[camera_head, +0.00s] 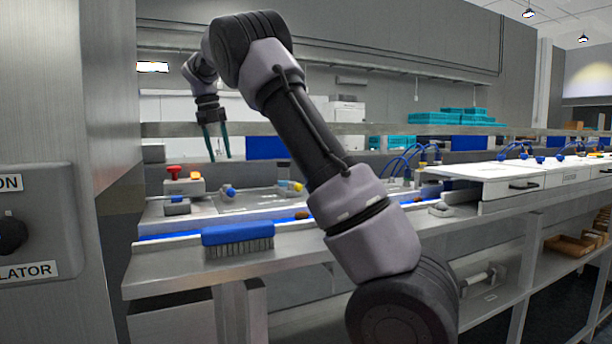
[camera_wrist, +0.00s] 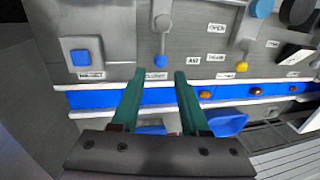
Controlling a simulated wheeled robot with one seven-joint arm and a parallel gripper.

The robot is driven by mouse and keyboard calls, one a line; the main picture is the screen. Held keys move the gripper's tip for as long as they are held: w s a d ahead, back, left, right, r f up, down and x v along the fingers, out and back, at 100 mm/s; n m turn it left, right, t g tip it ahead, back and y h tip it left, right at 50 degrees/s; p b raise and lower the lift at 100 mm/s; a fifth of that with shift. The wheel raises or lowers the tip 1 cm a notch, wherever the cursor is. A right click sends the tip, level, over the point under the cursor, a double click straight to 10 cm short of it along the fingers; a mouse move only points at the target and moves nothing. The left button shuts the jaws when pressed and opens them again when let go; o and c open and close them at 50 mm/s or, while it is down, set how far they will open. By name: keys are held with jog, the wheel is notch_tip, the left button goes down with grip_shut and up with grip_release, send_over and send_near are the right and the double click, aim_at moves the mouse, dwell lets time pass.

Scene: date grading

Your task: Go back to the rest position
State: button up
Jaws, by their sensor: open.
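My gripper (camera_head: 217,142) hangs above the left part of the grading bench, pointing down, with its two green fingers apart. In the wrist view my gripper (camera_wrist: 158,78) is open, with nothing between its fingers. Below it runs the blue belt channel (camera_wrist: 110,98). Brown dates (camera_wrist: 205,94) lie on the channel to the right of the fingers, apart from them. One date (camera_head: 301,215) also shows in the head view, partly near my arm. My arm crosses the middle of the head view and hides part of the bench.
A blue brush (camera_head: 238,236) lies on the bench's front edge. A red emergency button (camera_head: 174,172) stands at the left back. A blue-knobbed lever (camera_wrist: 161,60) and a blue button (camera_wrist: 80,57) are on the panel. A shelf (camera_head: 380,129) runs behind; a wall panel (camera_head: 40,230) stands close left.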

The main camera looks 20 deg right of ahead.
dwell(0.4)
jog(key=s+d+r+n+t+y, duration=0.1)
jog(key=s+d+r+n+y, duration=0.1)
jog(key=s+d+n, duration=0.5)
jog(key=s+d+r+n+t+y, duration=0.2)
jog(key=s+d+r+n, duration=0.15)
jog(key=s+n, duration=0.5)
jog(key=s+f+n+t, duration=0.2)
jog(key=s+f+n, duration=0.2)
jog(key=s+n, duration=0.4)
jog(key=s+f+n+t, duration=0.2)
jog(key=s+f+n, duration=0.2)
jog(key=s+n, duration=0.4)
jog(key=s, duration=0.4)
jog(key=shift+n, duration=0.35)
